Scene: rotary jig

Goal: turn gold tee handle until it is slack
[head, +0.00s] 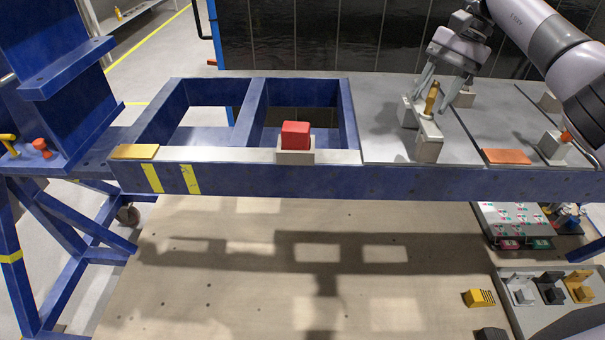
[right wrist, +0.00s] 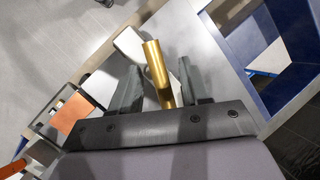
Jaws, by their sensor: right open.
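The gold tee handle (head: 432,99) stands on a pale grey block on the metal plate at the right of the blue frame. In the right wrist view its gold bar (right wrist: 157,74) lies between the two dark fingers. My right gripper (head: 430,101) reaches down over the handle from the upper right. Its fingers are apart, one on each side of the bar, with a gap visible on the wrist view's left side. Whether the right-hand finger touches the bar is unclear. My left gripper is not in view.
A red block (head: 296,135) sits in a grey holder on the front rail. A grey fixture with an orange knob (head: 566,137) and an orange plate (head: 506,156) are right of the handle. A blue upright (head: 60,90) stands at left. The plate's middle is fairly clear.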

